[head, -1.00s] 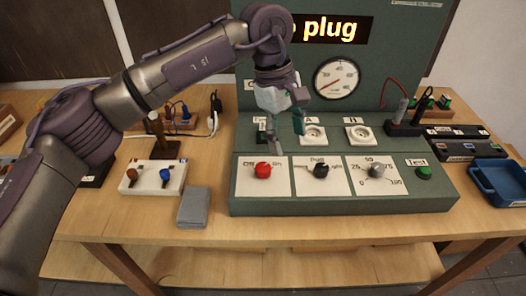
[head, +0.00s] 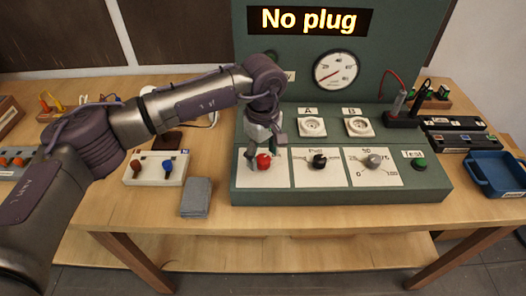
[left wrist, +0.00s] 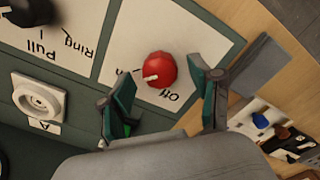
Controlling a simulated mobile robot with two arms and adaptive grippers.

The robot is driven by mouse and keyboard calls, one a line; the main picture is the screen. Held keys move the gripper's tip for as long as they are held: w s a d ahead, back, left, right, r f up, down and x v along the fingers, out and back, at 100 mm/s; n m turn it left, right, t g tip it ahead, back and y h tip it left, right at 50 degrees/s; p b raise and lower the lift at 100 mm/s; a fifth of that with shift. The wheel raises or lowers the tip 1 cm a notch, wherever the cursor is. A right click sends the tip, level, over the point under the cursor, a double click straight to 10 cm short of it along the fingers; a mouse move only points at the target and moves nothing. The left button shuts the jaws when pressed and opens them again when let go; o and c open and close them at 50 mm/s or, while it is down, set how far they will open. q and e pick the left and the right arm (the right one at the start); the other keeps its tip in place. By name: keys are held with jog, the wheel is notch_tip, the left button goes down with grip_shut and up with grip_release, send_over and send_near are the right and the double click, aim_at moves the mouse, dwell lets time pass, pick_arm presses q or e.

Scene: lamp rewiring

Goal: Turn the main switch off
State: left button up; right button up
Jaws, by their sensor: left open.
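The main switch is a red knob (head: 263,161) on a white plate at the left of the green panel's sloping front. In the left wrist view the red knob (left wrist: 162,66) has a white pointer aimed to the lower left, toward a partly hidden label ending in "n"; "Off" is readable below the knob. My left gripper (head: 264,149) is above and around the knob in the head view. In the left wrist view its two green-padded fingers are spread on either side of the knob, with visible gaps. My right gripper is not in view.
To the right are the black pull knob (head: 319,161), grey dial (head: 374,161) and green Test button (head: 419,163). Sockets A (head: 312,127) and B (head: 359,126) lie behind. A grey block (head: 196,197) and a white two-knob board (head: 156,168) stand left. The display reads "No plug".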

pick_arm(q)
jog(key=shift+f, duration=0.35)
